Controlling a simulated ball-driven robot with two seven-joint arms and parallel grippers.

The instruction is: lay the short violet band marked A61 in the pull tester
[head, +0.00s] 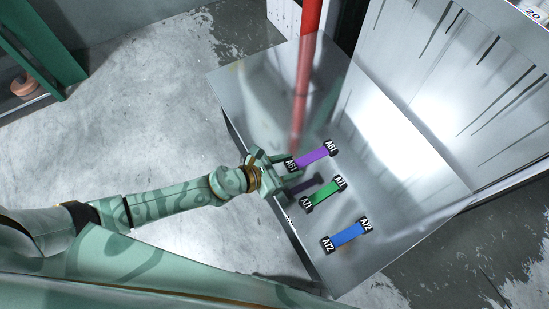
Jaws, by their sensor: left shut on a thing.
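The short violet band marked A61 (312,156) has a black tag at each end. It appears to be held a little above the metal table (262,84), with a dark shadow below it. My left gripper (287,164) reaches in from the left and is shut on the band at its left tag. My right gripper is not in view. The pull tester cannot be made out in this view.
A green band marked A71 (322,193) and a blue band marked A72 (347,235) lie on the table near the violet one. A red post (308,50) stands behind the violet band. A streaked metal panel (450,70) rises at the right.

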